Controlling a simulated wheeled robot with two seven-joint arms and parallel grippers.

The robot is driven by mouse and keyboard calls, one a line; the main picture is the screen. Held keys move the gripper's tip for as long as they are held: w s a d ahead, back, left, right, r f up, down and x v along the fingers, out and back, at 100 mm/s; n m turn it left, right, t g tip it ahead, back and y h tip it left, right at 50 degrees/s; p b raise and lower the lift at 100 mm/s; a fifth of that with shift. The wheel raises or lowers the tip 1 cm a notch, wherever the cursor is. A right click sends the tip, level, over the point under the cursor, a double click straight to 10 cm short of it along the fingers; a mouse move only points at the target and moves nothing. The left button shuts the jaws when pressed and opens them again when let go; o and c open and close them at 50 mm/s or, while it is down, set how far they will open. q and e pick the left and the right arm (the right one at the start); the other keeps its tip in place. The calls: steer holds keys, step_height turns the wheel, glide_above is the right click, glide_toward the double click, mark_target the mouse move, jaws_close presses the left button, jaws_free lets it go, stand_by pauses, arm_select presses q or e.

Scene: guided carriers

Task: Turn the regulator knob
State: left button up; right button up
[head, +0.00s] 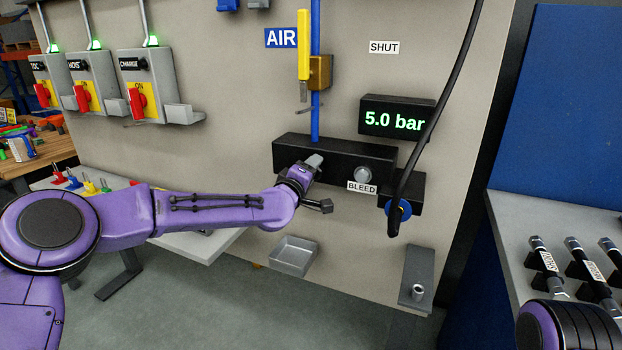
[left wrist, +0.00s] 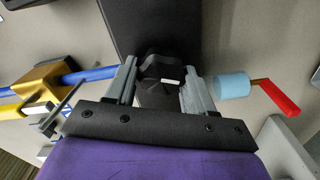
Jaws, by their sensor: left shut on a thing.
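The regulator knob (left wrist: 163,70) is black and faceted with a white mark, and shows in the left wrist view between my two finger pads. My left gripper (left wrist: 160,88) is shut on it, one finger on each side. In the head view my left gripper (head: 312,170) is at the left part of the black block (head: 285,147) on the panel, and hides the knob there. The display (head: 394,121) above the block reads 5.0 bar. My right gripper is out of view.
A blue pipe (head: 315,130) with a yellow lever (head: 304,45) runs down into the block. A round silver button (head: 363,175) sits above the BLEED label. A black hose (head: 435,125) hangs at the right. A light blue cylinder (left wrist: 232,86) with a red handle (left wrist: 277,97) is near my gripper.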

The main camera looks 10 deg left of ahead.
arm_select(q)
steer(key=shift+f+n+b, duration=0.1)
steer(key=shift+n+b, duration=0.45)
steer(key=shift+n, duration=0.45)
steer(key=o, duration=1)
steer(key=shift+c, duration=0.2)
steer(key=b+v, duration=0.3)
steer(key=v, duration=0.7)
steer(key=shift+s, duration=0.25)
steer(key=shift+a, duration=0.15)
